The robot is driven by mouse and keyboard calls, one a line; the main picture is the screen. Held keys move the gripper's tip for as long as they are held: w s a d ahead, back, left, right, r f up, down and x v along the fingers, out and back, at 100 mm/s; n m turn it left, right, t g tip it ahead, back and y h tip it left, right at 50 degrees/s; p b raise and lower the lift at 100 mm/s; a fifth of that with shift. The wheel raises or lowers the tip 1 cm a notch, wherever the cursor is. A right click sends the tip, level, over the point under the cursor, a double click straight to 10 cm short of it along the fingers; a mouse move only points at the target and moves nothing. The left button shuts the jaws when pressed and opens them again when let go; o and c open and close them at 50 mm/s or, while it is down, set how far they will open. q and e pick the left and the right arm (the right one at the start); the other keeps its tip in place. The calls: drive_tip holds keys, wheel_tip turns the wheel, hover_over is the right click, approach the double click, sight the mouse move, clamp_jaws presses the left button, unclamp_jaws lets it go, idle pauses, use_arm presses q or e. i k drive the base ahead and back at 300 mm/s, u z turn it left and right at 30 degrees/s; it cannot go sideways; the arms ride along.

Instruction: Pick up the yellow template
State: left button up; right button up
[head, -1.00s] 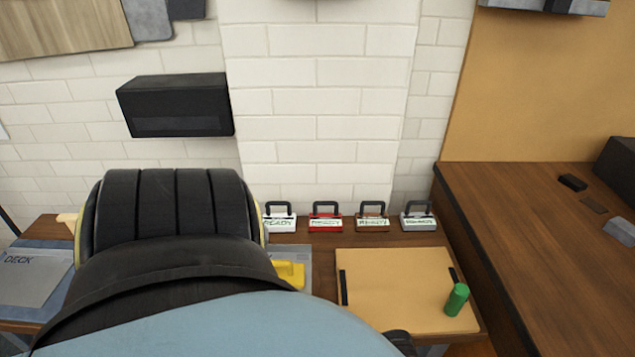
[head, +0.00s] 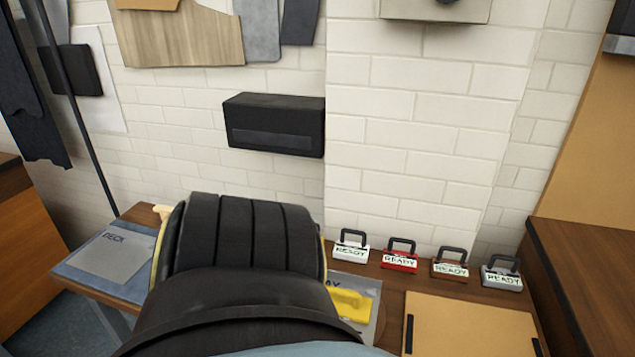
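The yellow template (head: 350,303) lies on a grey mat (head: 372,287) on the wooden bench, just right of a large dark ribbed part of my own body. That part fills the lower middle of the view and hides the template's left side. Neither gripper shows in the head view, so I cannot see where they are relative to the template.
Several padlock-like "READY" tags stand along the wall, including a white one (head: 350,250) and a red one (head: 399,258). A tan board (head: 465,325) lies at the right. A grey "DECK" plate (head: 108,255) lies at the left. A brown counter (head: 600,270) bounds the right.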

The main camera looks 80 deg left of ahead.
sight(334, 297)
drive_tip(key=u, duration=2.35)
